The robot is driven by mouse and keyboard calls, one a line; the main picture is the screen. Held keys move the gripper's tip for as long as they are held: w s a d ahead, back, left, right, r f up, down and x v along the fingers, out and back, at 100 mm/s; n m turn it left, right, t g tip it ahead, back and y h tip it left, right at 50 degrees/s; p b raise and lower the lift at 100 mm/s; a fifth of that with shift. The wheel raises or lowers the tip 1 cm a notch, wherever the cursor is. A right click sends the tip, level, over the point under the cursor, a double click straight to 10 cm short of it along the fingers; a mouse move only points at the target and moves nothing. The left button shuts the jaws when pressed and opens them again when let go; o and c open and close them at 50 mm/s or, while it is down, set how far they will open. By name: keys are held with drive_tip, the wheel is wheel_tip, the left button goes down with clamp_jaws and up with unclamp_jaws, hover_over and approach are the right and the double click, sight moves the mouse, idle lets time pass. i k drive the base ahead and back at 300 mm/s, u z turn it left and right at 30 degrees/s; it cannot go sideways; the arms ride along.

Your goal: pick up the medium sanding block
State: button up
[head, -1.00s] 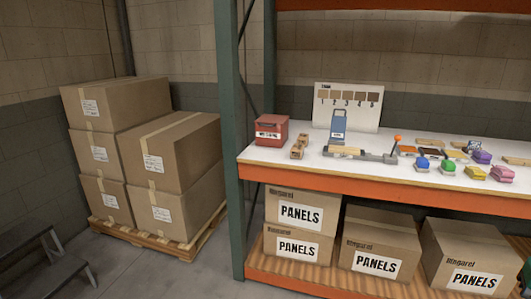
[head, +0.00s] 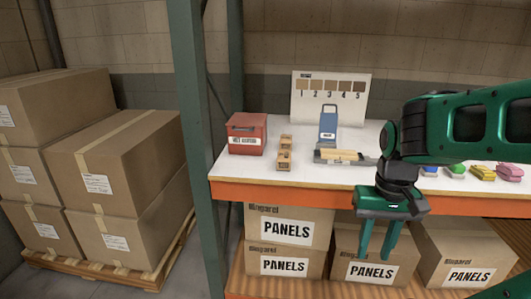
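Small tan blocks with dark marks (head: 284,158) stand in a short row on the white shelf top, right of the red box. They may be the sanding blocks; their marks are too small to read, so I cannot tell which is medium. My gripper (head: 375,256) hangs with its green fingers pointing down, in front of the shelf edge and right of these blocks. The fingers are apart with nothing between them. My arm hides part of the shelf top to the right.
A red box (head: 247,134), a blue container (head: 328,124), a numbered swatch board (head: 328,97) and a tool with a wooden piece (head: 340,156) stand nearby. Coloured items (head: 482,172) sit at right. A green upright (head: 192,118) bounds the left. PANELS boxes (head: 283,228) stand below.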

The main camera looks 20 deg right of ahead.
sight(283, 164)
drive_tip(key=z, duration=0.4)
drive_tip(key=i, duration=1.05)
drive_tip(key=z, duration=0.55)
